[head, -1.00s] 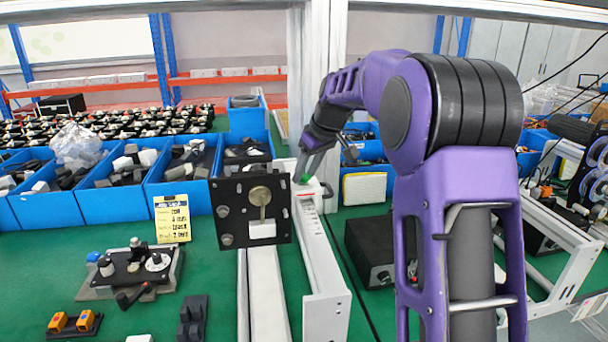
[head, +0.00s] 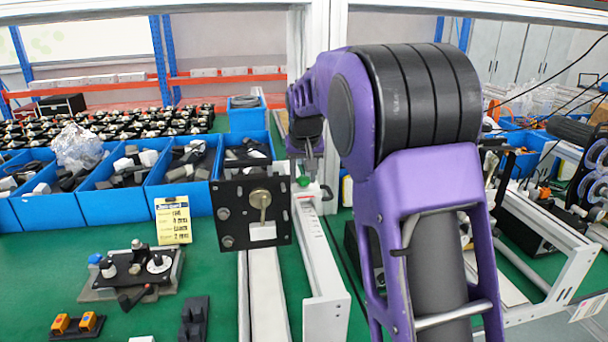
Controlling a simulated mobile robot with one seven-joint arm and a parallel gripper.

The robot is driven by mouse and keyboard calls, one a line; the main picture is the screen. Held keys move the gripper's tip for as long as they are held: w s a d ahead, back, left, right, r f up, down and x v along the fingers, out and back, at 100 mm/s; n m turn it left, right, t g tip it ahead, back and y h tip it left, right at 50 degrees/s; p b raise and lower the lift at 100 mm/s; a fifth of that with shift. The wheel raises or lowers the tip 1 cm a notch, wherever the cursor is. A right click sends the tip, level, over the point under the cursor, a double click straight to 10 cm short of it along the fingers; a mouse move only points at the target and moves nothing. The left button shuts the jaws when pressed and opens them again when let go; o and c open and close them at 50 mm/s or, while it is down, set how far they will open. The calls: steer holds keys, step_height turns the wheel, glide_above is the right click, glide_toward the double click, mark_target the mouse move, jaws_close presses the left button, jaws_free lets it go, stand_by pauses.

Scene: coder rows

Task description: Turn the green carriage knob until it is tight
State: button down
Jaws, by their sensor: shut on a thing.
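The green carriage knob (head: 303,181) shows as a small green spot on top of the white carriage rail, just right of the black square plate (head: 240,212). My gripper (head: 304,172) points down at the knob from above, its fingers closed around it. The plate carries a brass knob with a lever and hides part of the rail behind it. The fingertips are small in this view, and how far the knob is turned cannot be told.
The white rail (head: 322,265) runs toward me over the green table. Blue bins (head: 110,195) with parts stand at the left behind a yellow label card (head: 173,220). A black fixture (head: 133,268) with small knobs sits at the left front. A white frame (head: 545,250) stands at the right.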

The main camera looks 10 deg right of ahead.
steer(key=m+h, duration=0.1)
steer(key=m, duration=0.2)
steer(key=shift+a, duration=0.15)
steer(key=shift+p, duration=0.3)
steer(key=m, duration=0.1)
steer(key=m+g+h, duration=0.1)
steer(key=m, duration=0.1)
steer(key=shift+w+a+f+h, duration=0.1)
steer(key=shift+w+a+h, duration=0.1)
steer(key=shift+h, duration=0.1)
steer(key=m+g+h, duration=0.1)
steer(key=m, duration=0.2)
steer(key=shift+w+m, duration=0.1)
steer(key=shift+m, duration=0.3)
steer(key=m+g, duration=0.1)
steer(key=m, duration=0.2)
steer(key=shift+g+h, duration=0.4)
